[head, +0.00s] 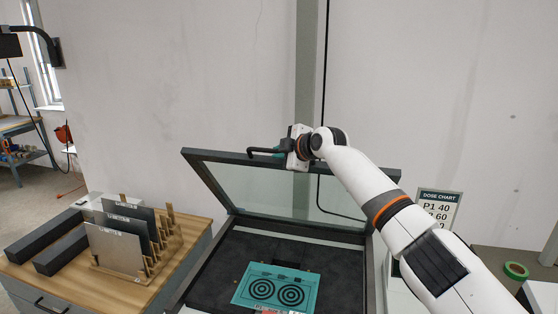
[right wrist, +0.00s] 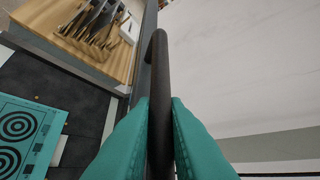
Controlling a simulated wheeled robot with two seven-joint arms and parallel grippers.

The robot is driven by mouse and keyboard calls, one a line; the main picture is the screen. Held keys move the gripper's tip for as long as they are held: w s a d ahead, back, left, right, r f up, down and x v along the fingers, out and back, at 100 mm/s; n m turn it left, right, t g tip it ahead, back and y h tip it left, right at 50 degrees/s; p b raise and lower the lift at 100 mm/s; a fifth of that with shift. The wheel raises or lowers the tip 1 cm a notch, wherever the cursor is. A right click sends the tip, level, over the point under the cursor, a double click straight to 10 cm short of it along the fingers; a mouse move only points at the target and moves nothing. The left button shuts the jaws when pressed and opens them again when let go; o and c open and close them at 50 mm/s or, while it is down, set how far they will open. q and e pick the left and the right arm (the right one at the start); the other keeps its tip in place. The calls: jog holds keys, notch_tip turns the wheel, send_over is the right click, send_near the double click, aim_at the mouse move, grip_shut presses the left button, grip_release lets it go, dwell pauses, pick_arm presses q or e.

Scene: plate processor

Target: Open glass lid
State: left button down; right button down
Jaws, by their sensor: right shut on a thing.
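The glass lid (head: 268,190) is a dark-framed pane, raised and tilted up at the back of the plate processor in the head view. A dark bar handle (head: 263,151) stands on its top edge. My right gripper (head: 281,153) is at that edge. In the right wrist view, its teal fingers (right wrist: 160,130) are shut on the dark handle bar (right wrist: 159,75), one on each side. Below the lid, the dark bed (head: 235,254) of the processor lies exposed, with a teal plate with two ring targets (head: 275,288) on it. My left gripper is not in view.
A wooden-topped cabinet (head: 190,226) at the left holds a rack of upright plates (head: 115,250) and dark bars (head: 45,233). A dose chart (head: 438,207) and green tape roll (head: 516,270) are at the right. A wall stands behind the lid.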

jog(key=shift+w+d, duration=0.15)
jog(key=shift+w, duration=0.15)
jog(key=c, duration=1.5)
grip_release()
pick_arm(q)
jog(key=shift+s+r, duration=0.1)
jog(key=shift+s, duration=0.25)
pick_arm(e)
jog(key=shift+o, duration=0.2)
jog(key=shift+w, duration=0.1)
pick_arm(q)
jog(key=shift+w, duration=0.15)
pick_arm(e)
jog(key=shift+r, duration=0.1)
jog(key=shift+s, duration=0.2)
